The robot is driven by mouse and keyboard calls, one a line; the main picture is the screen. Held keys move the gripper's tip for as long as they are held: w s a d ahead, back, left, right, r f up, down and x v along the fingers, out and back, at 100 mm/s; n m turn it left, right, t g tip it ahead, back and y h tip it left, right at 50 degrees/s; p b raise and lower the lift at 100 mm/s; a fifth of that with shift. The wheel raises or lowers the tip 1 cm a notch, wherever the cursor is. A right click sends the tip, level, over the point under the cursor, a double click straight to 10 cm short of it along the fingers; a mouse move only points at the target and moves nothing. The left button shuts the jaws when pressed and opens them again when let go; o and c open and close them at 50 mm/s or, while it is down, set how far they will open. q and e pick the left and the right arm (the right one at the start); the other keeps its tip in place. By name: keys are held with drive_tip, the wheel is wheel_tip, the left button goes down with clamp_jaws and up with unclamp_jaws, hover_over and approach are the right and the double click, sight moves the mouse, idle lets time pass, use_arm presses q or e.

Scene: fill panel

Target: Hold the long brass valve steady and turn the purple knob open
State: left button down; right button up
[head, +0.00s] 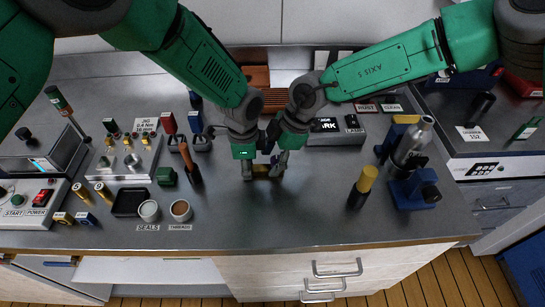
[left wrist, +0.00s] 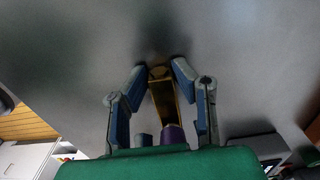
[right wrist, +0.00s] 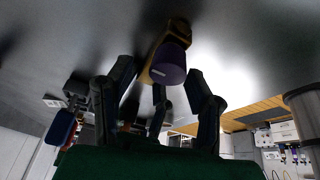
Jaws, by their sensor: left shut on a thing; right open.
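The long brass valve (head: 262,172) is at the middle of the bench, mostly covered by my grippers in the head view. In the left wrist view its brass body (left wrist: 163,98) lies between the fingers of my left gripper (left wrist: 160,72), which is shut on it. The purple knob (left wrist: 173,137) is on the valve's end nearer that wrist. In the right wrist view, the purple knob (right wrist: 170,64) and brass body (right wrist: 178,28) show just beyond my open right gripper (right wrist: 159,76). The knob lines up between its spread fingers; I cannot tell whether they touch it.
A screwdriver (head: 190,165) stands to the left, near a black tray (head: 129,203) and two small cups (head: 149,210). A yellow-topped cylinder (head: 362,187) and a metal bottle in a blue stand (head: 411,146) are to the right. The bench in front of the grippers is clear.

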drive_tip(key=shift+d, duration=0.5)
clamp_jaws()
drive_tip(key=shift+w+d, duration=0.1)
drive_tip(key=shift+a+n, duration=0.3)
drive_tip(key=shift+n, duration=0.1)
drive_tip(key=shift+w+a, duration=0.1)
drive_tip(key=shift+a, duration=0.1)
drive_tip(key=shift+d, duration=0.15)
drive_tip(key=shift+d+r, duration=0.1)
drive_tip(key=shift+d, duration=0.2)
drive_tip(key=shift+w+a, duration=0.1)
drive_tip(key=shift+a, duration=0.2)
